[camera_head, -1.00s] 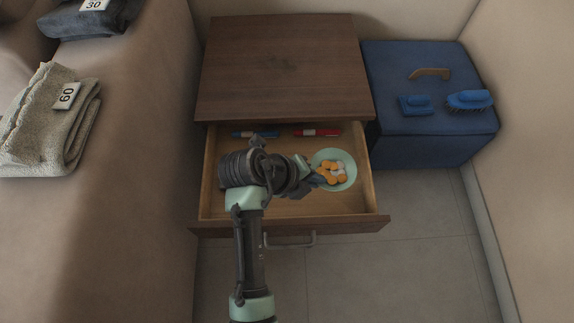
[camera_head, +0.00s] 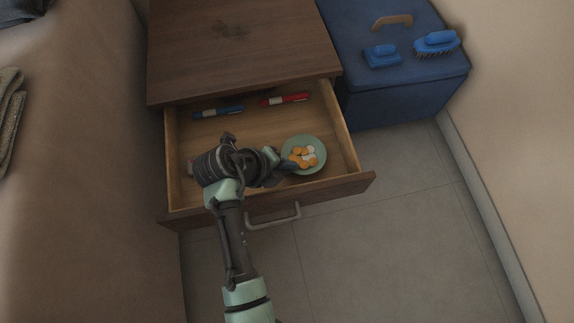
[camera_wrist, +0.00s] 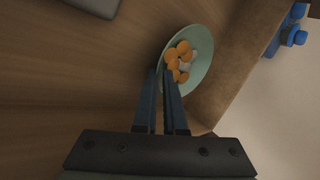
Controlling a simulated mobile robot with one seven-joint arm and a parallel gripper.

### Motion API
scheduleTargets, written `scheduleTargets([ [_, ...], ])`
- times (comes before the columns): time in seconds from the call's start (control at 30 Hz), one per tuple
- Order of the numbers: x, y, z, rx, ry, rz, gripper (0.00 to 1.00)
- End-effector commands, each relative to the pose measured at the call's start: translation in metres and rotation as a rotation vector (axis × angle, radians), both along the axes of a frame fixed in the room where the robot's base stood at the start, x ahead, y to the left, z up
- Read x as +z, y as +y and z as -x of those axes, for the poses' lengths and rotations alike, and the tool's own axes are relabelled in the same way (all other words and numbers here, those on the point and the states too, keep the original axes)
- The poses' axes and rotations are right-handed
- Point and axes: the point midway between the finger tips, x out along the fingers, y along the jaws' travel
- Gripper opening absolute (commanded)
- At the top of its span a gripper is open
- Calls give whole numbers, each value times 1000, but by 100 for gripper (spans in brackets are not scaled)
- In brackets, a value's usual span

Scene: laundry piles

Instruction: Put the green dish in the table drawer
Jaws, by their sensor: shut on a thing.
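The green dish (camera_head: 318,164) is a shallow pale green bowl holding several orange and white pieces. My gripper (camera_head: 286,166) is shut on its left rim, and the dish is within the outline of the open table drawer (camera_head: 250,134), towards its right side. In the wrist view the dish (camera_wrist: 204,68) lies beyond the two blue fingers (camera_wrist: 166,88), which close on its near edge. I cannot tell whether the dish touches the drawer floor or is just above it. My wrist hides part of the drawer's left and middle.
A blue marker (camera_head: 218,112) and a red marker (camera_head: 285,99) lie at the back of the drawer. The wooden table top (camera_head: 240,45) is bare. A blue box (camera_head: 400,94) with blue brushes (camera_head: 436,43) stands to the right. Floor in front is clear.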

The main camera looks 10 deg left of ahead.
Motion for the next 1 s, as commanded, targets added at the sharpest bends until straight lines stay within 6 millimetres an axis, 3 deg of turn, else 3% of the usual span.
scheduleTargets([
  [0.13,-3,0,0,0,-2,0,0],
  [0.2,-2,0,0,0,0,0,17],
  [0.23,-2,0,0,0,0,0,21],
  [0.57,1,0,0,1,-1,-1,21],
  [0.67,10,4,2,3,0,0,21],
  [1.0,70,35,29,3,-2,0,21],
])
